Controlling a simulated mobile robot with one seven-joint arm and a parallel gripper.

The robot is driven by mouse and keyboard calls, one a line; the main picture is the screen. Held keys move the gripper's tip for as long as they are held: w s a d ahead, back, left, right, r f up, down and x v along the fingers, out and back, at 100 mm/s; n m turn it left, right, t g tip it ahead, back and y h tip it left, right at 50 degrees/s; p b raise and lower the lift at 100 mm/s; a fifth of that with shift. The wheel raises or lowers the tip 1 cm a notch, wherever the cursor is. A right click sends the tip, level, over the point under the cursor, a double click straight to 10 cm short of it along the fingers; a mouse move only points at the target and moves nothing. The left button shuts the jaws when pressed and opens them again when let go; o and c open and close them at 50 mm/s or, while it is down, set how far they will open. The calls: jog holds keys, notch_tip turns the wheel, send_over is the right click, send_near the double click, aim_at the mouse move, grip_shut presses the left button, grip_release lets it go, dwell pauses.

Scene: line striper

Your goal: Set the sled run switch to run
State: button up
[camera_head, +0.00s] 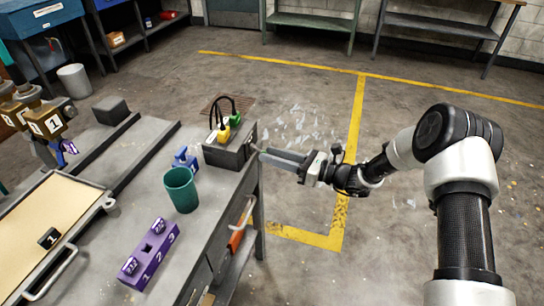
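I cannot make out for certain which part is the sled run switch. A dark control box (229,152) stands at the bench's far right corner, with a yellow plug (223,134) and a green plug (235,119) on black cables on its top. A small blue fixture (185,160) is to its left. No run marking is legible. My gripper (264,155) comes in from the right, its long grey fingers pointing left at the box's right side. Contact with the box cannot be told. The gap between the fingers is not clear, and no held thing shows.
A teal cup (182,189) and a purple numbered block (150,254) stand on the grey bench (202,222). A cream panel (38,222) and brass-coloured numbered heads (45,122) are at left. An orange-handled tool (240,228) hangs at the bench side.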

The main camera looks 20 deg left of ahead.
jog(key=shift+a, duration=0.35)
grip_shut()
